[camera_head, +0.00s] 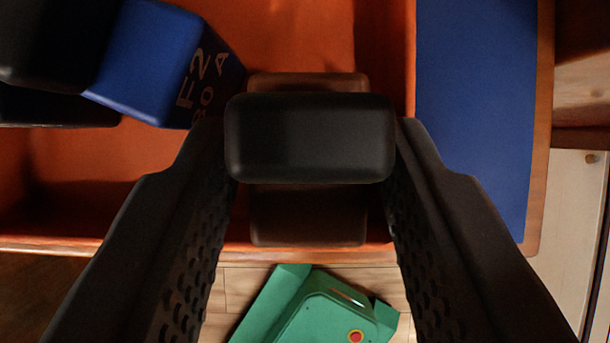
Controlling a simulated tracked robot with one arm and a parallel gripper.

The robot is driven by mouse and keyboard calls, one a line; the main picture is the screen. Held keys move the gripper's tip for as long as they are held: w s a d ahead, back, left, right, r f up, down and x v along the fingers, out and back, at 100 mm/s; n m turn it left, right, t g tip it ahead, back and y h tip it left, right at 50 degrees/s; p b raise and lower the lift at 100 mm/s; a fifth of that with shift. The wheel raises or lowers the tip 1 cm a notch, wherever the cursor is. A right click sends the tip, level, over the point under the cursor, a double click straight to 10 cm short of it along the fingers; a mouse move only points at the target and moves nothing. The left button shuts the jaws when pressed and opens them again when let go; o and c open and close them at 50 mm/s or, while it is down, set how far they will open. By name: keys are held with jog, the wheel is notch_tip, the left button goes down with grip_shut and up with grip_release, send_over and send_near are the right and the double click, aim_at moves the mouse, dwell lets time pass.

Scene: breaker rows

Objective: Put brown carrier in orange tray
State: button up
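The brown carrier (307,217) is in the middle of the camera_head view, with a black rounded block (310,138) on its top. My gripper (311,135) has one finger on each side of the black block, and both fingertips appear to press against its ends. The block hides the middle of the brown body. The orange tray (300,35) lies below, and the carrier appears over its floor near the front rim. I cannot tell whether the carrier touches the tray floor.
A blue carrier (150,60) with white lettering and black parts is in the tray at upper left, close to the brown carrier. A blue panel (475,100) lies right of the tray. A green device (320,310) with a red button is beyond the front rim.

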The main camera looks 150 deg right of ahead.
jog(key=p+v, duration=0.1)
jog(key=v, duration=1.1)
jog(key=w+d+r+m+t, duration=0.2)
jog(key=w+d+r+t, duration=0.1)
jog(key=d+r, duration=0.8)
jog(key=s+d+r+m+t+h, duration=0.1)
jog(key=s+d+r+m+t, duration=0.1)
jog(key=d+r, duration=0.8)
jog(key=s+d+r+m+t+h, duration=0.2)
jog(key=s+d+r+t, duration=0.2)
jog(key=r, duration=1.4)
jog(key=s+d, duration=0.3)
jog(key=d, duration=0.4)
jog(key=shift+s+t, duration=0.2)
jog(key=shift+t, duration=0.2)
jog(key=shift+w+f, duration=0.1)
